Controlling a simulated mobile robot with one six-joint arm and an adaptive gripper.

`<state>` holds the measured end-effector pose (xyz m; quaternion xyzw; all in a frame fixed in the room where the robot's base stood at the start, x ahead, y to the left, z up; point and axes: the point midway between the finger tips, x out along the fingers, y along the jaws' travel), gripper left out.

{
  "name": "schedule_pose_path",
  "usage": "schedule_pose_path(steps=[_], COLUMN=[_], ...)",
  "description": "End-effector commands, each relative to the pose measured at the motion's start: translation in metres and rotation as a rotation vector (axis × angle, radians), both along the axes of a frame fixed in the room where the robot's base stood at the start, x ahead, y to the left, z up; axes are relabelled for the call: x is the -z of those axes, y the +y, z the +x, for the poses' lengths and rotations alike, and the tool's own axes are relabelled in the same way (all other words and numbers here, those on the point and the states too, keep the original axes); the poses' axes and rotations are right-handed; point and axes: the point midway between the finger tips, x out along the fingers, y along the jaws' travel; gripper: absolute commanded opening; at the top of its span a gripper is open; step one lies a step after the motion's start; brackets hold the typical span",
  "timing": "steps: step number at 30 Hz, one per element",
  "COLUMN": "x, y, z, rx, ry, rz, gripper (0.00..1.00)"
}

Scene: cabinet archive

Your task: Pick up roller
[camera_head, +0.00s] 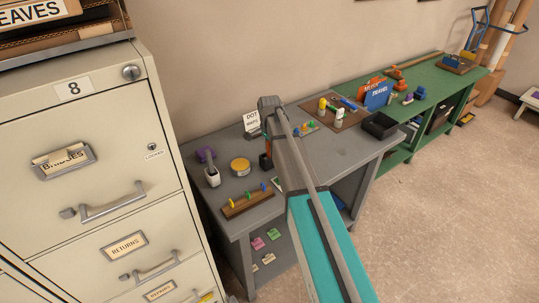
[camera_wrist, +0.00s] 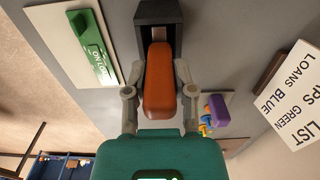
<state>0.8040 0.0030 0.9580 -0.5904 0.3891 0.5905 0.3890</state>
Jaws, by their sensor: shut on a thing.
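An orange, rounded, handle-like piece (camera_wrist: 160,85), which I take to be the roller, sits between the fingers of my gripper (camera_wrist: 158,88) in the wrist view. The fingers are shut on its two sides. Its far end meets a dark, open-fronted holder (camera_wrist: 158,15); I cannot tell whether it is still seated there. In the head view a sliver of the orange roller (camera_head: 267,146) shows beside my arm, above the small black holder (camera_head: 265,162) on the grey table. My gripper's fingers are mostly hidden there.
The grey table (camera_head: 230,217) also bears a yellow round tin (camera_head: 240,167), a purple-topped item (camera_head: 206,165), a wooden peg rack (camera_head: 247,204) and a white sign (camera_head: 252,122). A filing cabinet (camera_head: 100,150) stands close at left. A green bench (camera_head: 430,80) extends at right.

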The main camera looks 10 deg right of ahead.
Motion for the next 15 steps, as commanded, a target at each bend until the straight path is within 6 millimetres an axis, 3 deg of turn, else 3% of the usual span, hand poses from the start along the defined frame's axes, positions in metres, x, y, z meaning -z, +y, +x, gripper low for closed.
schedule_pose_path(steps=[15], x=[-0.013], y=[0.000], z=[0.000], rx=[0.000], ry=[0.000], rz=[0.000], gripper=[0.00])
